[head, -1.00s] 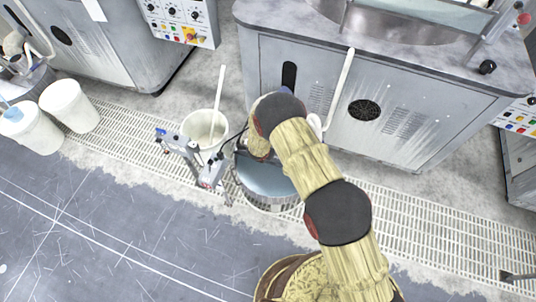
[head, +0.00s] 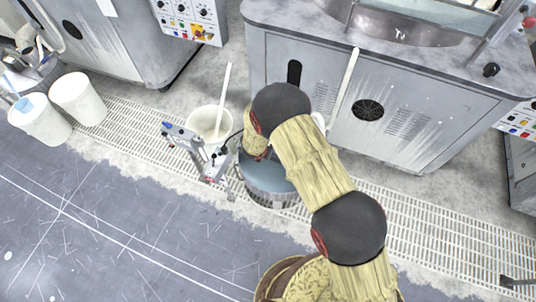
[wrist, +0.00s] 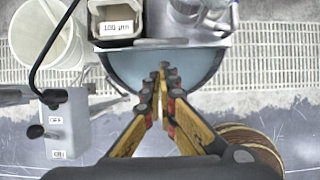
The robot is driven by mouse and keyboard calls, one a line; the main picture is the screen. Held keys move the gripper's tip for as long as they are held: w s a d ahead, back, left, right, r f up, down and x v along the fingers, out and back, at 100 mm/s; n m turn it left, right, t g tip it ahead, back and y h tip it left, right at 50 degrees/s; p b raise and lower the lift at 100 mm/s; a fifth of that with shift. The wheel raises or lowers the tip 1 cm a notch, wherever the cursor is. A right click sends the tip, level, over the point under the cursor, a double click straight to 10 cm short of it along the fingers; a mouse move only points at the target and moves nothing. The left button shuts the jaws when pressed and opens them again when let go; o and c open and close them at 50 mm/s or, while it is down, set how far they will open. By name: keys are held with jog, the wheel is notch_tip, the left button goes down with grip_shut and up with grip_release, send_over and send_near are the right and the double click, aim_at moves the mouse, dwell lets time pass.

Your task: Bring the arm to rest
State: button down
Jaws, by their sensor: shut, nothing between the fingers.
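My gripper (wrist: 164,72) is in the wrist view, its two fingers together with nothing between them. The fingertips are over the blue-grey top of a round drum (wrist: 130,68), and I cannot tell how high above it. In the head view my arm is bent, with its elbow raised and its forward part reaching down beside the drum (head: 268,184).
A small container labelled 100 µm (wrist: 117,22) sits just beyond the fingers. A white bucket (head: 205,122) with a stick and a grey knobbed box (wrist: 68,125) are to the left. A grey machine cabinet (head: 420,120) stands behind. Open floor (head: 130,220) lies front left.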

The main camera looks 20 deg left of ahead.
jog(key=shift+v, duration=1)
jog(key=shift+w, duration=0.2)
jog(key=s+d+m+h, duration=0.2)
jog(key=d+m, duration=0.3)
jog(key=d, duration=0.1)
jog(key=s+d+r+m, duration=0.7)
jog(key=d+r+m, duration=0.3)
jog(key=r, duration=0.6)
jog(key=s+d+r+m+y+b, duration=0.1)
jog(key=s+d+r+m, duration=0.7)
jog(key=r, duration=0.9)
jog(key=s+d+r+m+y+b, duration=0.1)
jog(key=s+d+r+m, duration=0.7)
jog(key=d+r+m, duration=0.4)
notch_tip(320, 180, up, 5)
jog(key=shift+s+d+f, duration=0.1)
jog(key=shift+s+d, duration=0.1)
jog(key=shift+d, duration=0.35)
